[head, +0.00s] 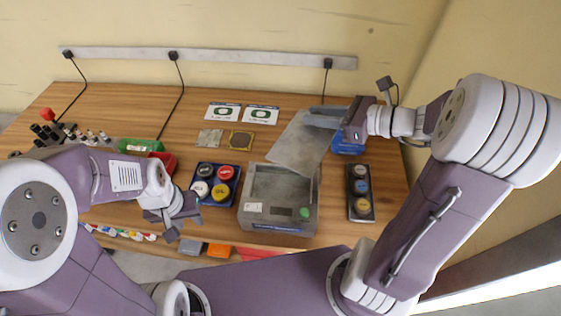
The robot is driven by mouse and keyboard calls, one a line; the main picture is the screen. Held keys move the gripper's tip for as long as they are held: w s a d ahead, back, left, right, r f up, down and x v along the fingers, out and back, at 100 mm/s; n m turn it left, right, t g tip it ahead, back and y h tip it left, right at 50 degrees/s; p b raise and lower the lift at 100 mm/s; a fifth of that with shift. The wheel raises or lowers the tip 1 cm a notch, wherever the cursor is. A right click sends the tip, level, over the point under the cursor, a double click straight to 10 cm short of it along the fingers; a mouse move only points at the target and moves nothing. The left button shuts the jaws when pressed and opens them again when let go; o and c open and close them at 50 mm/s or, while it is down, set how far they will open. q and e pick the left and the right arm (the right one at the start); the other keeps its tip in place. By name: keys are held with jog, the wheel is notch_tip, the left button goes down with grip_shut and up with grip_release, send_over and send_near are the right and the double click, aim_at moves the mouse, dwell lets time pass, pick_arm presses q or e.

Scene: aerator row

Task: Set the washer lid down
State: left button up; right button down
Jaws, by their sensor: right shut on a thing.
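The washer (246,222) is a grey box with a green button on its front right, standing near the front edge of the table, its inside open to view. The washer lid (297,146) is a thin grey see-through plate. My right gripper (325,117) is shut on the lid's far right part and holds it tilted, behind and partly over the washer's back edge. I cannot tell whether the lid touches the washer. My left gripper (180,221) is left of the washer, near the table's front edge, with its fingers apart and empty.
A dark blue tray (216,187) with several round caps stands left of the washer. A black tray (361,193) with round pieces stands right of it. A blue item (347,146) lies under my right gripper. Two cards (261,114) lie at the back. Bare wood shows at the back left.

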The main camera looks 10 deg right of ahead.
pick_arm(q)
jog(key=shift+a+f, duration=0.1)
jog(key=shift+f, duration=0.2)
jog(key=shift+w+a, duration=0.1)
pick_arm(e)
jog(key=shift+w+a, duration=0.1)
jog(key=shift+a, duration=0.05)
pick_arm(q)
jog(key=shift+w+r, duration=0.15)
jog(key=shift+r, duration=0.05)
pick_arm(e)
jog(key=w+a+f, duration=0.1)
jog(key=w+f, duration=1)
jog(key=shift+w, duration=0.35)
jog(key=shift+s+f, duration=0.1)
